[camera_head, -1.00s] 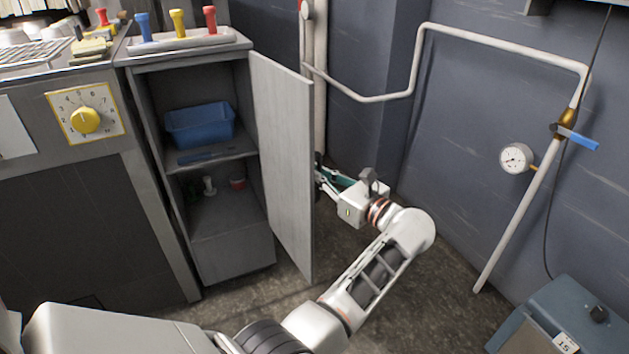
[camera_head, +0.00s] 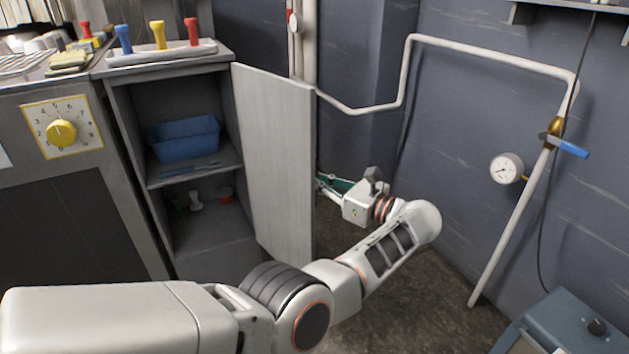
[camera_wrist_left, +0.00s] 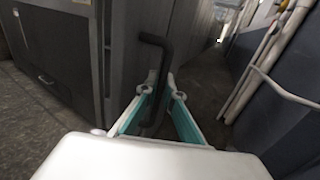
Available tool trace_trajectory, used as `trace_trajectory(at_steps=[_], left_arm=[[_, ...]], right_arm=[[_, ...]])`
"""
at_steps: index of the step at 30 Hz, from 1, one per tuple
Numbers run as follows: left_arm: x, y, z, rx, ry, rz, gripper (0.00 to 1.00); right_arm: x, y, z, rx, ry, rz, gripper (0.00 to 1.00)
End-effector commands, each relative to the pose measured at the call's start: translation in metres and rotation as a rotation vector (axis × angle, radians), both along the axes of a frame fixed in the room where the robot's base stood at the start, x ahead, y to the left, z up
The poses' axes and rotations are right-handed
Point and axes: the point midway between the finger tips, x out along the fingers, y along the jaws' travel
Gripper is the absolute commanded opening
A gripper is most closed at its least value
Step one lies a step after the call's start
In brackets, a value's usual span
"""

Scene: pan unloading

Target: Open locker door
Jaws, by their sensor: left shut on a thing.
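The locker (camera_head: 203,250) stands left of centre in the head view, its grey door (camera_head: 275,165) wide open to the right. The door also fills the upper middle of the left wrist view (camera_wrist_left: 128,50). A black bar handle (camera_wrist_left: 157,70) is on the door's outer face; the door hides it in the head view. My left gripper (camera_head: 330,184) is beyond the door's free edge. In the left wrist view its teal-lined fingers (camera_wrist_left: 158,95) are shut on the handle. My right gripper is out of view.
Inside the locker are a blue bin (camera_head: 184,138) and small items on the lower shelf. A stove with a yellow dial (camera_head: 61,133) stands to the left. A white wall pipe (camera_head: 510,225) with a gauge (camera_head: 506,168) and a blue-grey box (camera_head: 570,325) are at right. Dark floor lies between.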

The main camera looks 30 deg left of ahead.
Motion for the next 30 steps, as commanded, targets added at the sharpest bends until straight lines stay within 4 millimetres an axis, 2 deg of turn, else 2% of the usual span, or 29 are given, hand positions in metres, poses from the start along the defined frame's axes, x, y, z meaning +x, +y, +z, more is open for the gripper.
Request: trace_trajectory(at_steps=[15, 16, 17, 30], left_arm=[[0.0003, -0.0005, -0.0008, -0.002, 0.001, 0.004, 0.0], [0.0003, -0.0005, -0.0008, -0.002, 0.001, 0.004, 0.12], [0.0003, -0.0005, -0.0007, -0.001, 0.001, 0.004, 0.14], [0.0007, -0.0003, 0.0049, -0.001, -0.003, 0.004, 0.14]], right_arm=[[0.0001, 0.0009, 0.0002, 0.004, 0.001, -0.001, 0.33], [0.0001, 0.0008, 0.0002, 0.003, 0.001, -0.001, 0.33], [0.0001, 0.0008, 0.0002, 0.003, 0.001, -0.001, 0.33], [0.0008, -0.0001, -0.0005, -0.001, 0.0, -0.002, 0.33]])
